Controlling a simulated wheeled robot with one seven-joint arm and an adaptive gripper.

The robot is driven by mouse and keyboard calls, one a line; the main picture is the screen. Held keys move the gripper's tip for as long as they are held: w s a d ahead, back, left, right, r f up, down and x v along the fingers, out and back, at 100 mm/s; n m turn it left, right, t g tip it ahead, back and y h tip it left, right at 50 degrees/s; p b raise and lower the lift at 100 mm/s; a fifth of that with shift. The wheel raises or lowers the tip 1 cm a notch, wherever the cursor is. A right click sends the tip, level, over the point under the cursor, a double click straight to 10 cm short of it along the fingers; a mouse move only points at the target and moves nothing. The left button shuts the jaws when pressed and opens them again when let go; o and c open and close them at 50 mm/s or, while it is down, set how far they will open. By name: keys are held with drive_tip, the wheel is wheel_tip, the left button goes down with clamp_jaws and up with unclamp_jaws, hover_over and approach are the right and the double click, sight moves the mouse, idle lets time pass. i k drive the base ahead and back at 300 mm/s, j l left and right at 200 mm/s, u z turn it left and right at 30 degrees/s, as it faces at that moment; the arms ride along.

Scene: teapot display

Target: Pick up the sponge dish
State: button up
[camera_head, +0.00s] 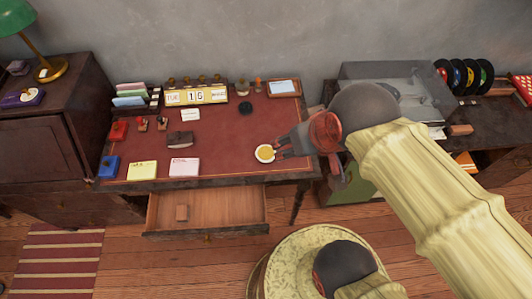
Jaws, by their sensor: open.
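The sponge dish (257,155) is a small round white dish with a yellow sponge in it. It sits on the red desk top (225,140), near the right front part. My gripper (278,148) is just right of the dish, with its fingers pointing left toward it. The fingers look spread and hold nothing. The fingertips are very close to the dish's right rim; I cannot tell whether they touch it.
An open drawer (230,212) juts out below the desk's front. Note pads (184,167), a dark brown object (180,139) and a calendar block (196,96) stand left and behind. The desk top around the dish is mostly clear.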

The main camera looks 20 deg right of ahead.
sight(264, 154)
drive_tip(key=k+u, duration=0.25)
drive_tip(key=u, duration=0.15)
drive_tip(key=k+u, duration=0.35)
drive_tip(key=k+j+u, duration=0.1)
drive_tip(key=u, duration=0.3)
drive_tip(key=k, duration=0.05)
